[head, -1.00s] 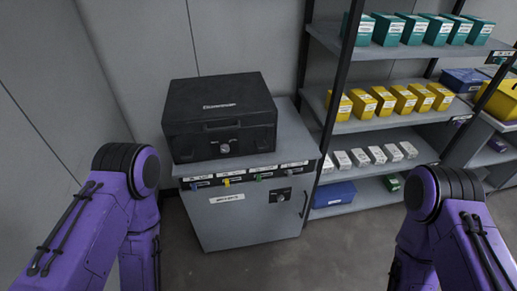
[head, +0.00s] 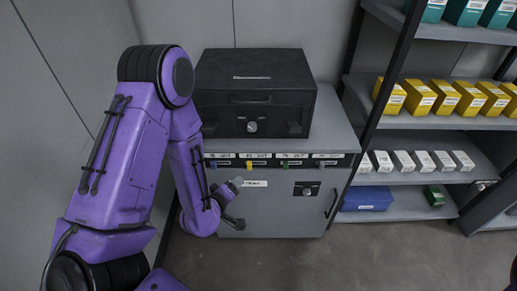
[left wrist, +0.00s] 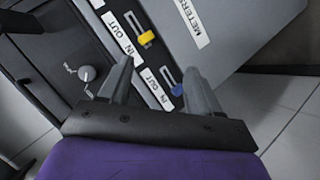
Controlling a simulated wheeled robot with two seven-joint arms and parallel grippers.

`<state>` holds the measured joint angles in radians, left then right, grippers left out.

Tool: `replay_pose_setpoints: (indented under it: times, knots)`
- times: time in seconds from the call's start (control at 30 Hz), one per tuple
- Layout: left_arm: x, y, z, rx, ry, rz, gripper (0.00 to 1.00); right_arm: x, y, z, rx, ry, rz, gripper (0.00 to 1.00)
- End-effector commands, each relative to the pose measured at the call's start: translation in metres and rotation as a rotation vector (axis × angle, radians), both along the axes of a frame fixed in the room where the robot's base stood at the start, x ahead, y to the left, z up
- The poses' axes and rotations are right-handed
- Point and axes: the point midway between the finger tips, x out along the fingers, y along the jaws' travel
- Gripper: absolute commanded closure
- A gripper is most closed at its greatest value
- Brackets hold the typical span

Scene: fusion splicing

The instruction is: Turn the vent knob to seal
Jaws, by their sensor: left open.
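A black case (head: 255,98) stands on top of a grey cabinet (head: 277,215). A round silver knob (head: 251,127) is on the case's front face; it also shows in the left wrist view (left wrist: 87,73), with a light pointer bar on it. I cannot read any marks around it. My left gripper (head: 237,203) is in front of the cabinet, below the knob and apart from it. In the left wrist view my left gripper (left wrist: 158,68) has its fingers spread with nothing between them, and the knob lies left of both fingers. My right gripper is out of view.
Below the case, the cabinet's edge carries labelled sliders, including a yellow one (left wrist: 147,38) and a blue one (left wrist: 177,90) close to my left fingers. The cabinet has a dark handle (head: 331,203). Shelves of boxes (head: 420,177) stand at right. Floor in front is clear.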

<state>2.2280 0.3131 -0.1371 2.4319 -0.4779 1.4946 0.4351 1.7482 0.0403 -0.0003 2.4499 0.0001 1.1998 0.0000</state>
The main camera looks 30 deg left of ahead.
Motion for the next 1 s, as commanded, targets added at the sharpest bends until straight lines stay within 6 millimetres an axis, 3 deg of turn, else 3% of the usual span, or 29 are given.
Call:
replay_pose_setpoints:
  times: [0.03,0.1,0.2,0.3,0.4,0.73,1.0]
  knots:
    - [0.028,0.009,-0.003,-0.104,-0.171,0.049,0.37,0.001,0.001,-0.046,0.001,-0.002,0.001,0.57]
    - [0.052,0.018,0.029,-0.250,-0.374,0.081,0.37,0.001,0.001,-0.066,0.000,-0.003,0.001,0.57]
    - [0.067,0.024,0.065,-0.402,-0.561,0.091,0.37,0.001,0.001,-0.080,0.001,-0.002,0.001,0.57]
    - [0.075,0.027,0.084,-0.467,-0.633,0.086,0.37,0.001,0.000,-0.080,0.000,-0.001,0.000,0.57]
    - [0.089,0.029,0.090,-0.474,-0.641,0.085,0.37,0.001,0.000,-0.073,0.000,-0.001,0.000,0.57]
    - [0.158,0.040,0.090,-0.469,-0.635,0.084,0.37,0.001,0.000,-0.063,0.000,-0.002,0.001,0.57]
    - [0.176,0.042,0.088,-0.469,-0.633,0.084,0.37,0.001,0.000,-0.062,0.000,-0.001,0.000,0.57]
